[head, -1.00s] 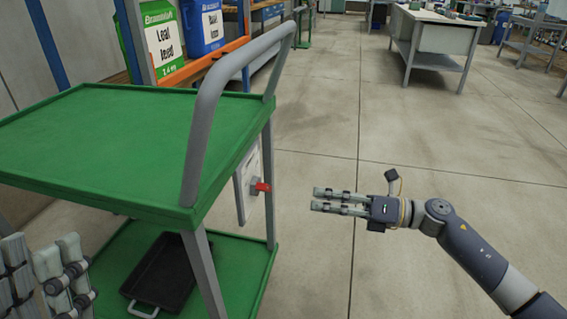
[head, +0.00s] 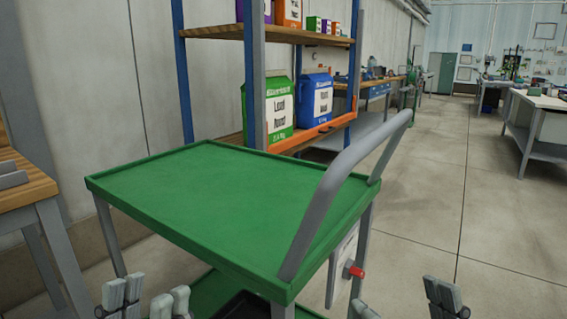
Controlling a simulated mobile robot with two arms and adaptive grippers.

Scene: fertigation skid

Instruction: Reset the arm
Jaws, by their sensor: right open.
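My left gripper (head: 146,299) shows at the bottom left edge, its grey fingertips pointing up in front of the green cart (head: 215,205). A narrow gap shows between its fingers, and I see nothing held; its lower part is cut off, so I cannot tell how it stands. My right gripper (head: 405,303) shows at the bottom edge, right of the cart. Its fingers are wide apart, with only floor between them. Both arms are out of view. A red knob (head: 356,271) sits on a pale panel at the cart's handle end, near my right gripper.
The cart's top is empty; its grey handle (head: 345,180) rises at the right. A dark tray (head: 243,306) is partly visible on its lower shelf. A shelf rack behind holds a green-white bag (head: 281,108) and a blue one (head: 317,100). A wooden bench (head: 25,185) stands left. Floor at right is clear.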

